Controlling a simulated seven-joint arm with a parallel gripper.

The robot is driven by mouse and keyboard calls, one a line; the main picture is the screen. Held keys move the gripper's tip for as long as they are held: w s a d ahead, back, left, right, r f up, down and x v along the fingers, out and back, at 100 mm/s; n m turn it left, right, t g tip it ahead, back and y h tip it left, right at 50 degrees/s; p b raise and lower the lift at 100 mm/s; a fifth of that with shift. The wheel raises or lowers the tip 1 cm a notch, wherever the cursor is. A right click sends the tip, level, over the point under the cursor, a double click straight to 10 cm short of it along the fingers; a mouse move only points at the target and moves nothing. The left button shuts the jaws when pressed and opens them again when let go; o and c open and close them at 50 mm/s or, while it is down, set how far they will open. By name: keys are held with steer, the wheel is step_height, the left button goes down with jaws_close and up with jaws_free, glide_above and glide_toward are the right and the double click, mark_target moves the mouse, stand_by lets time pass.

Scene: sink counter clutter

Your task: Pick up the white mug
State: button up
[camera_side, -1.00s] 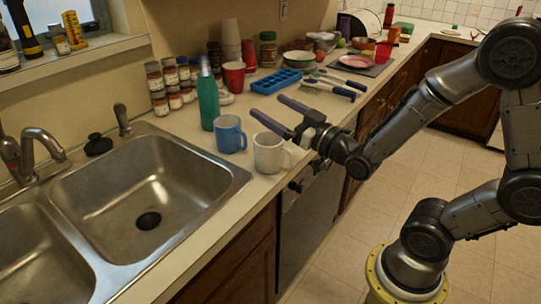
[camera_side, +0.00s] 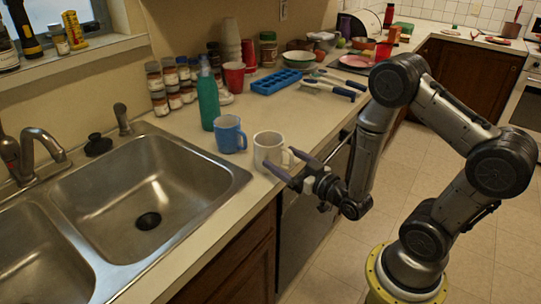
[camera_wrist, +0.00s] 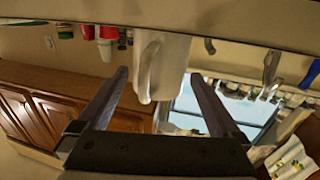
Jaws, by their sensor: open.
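The white mug (camera_side: 266,150) stands upright near the front edge of the counter, its handle (camera_side: 288,158) toward my gripper. My gripper (camera_side: 280,157) is open and empty, low at the counter edge, its fingers pointing at the mug. In the side view the fingertips overlap the mug's lower right part, so I cannot tell whether they touch it. In the wrist view the white mug (camera_wrist: 170,62) hangs upside down in the picture, between and beyond the two fingertips (camera_wrist: 160,75), with its handle facing me.
A blue mug (camera_side: 228,134) stands just left of the white mug, with a green bottle (camera_side: 208,102) behind it. The sink (camera_side: 150,190) is to the left. A blue tray (camera_side: 276,82) lies farther back.

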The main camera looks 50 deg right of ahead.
steer(key=shift+w+d, duration=0.15)
steer(key=shift+w, duration=0.75)
steer(key=shift+r, duration=0.1)
steer(key=c, duration=1.5)
steer(key=shift+r, duration=0.6)
steer(key=shift+c, duration=0.2)
steer(key=s+r, duration=0.1)
steer(key=r, duration=0.1)
steer(key=s+r, duration=0.1)
steer(key=r, duration=0.1)
steer(key=s+r, duration=0.2)
steer(key=r, duration=0.1)
steer(key=shift+s+a+r, duration=0.1)
steer(key=shift+a, duration=0.3)
steer(key=shift+s+a+r, duration=0.35)
steer(key=shift+s+r, duration=0.4)
steer(key=shift+s, duration=0.8)
steer(key=shift+s+a+r, duration=0.3)
steer(key=shift+s+r, duration=0.5)
steer(key=shift+s, duration=0.8)
steer(key=shift+s+a+r, duration=0.35)
steer(key=shift+s+r, duration=0.4)
steer(key=shift+s, duration=0.8)
steer(key=shift+w, duration=0.1)
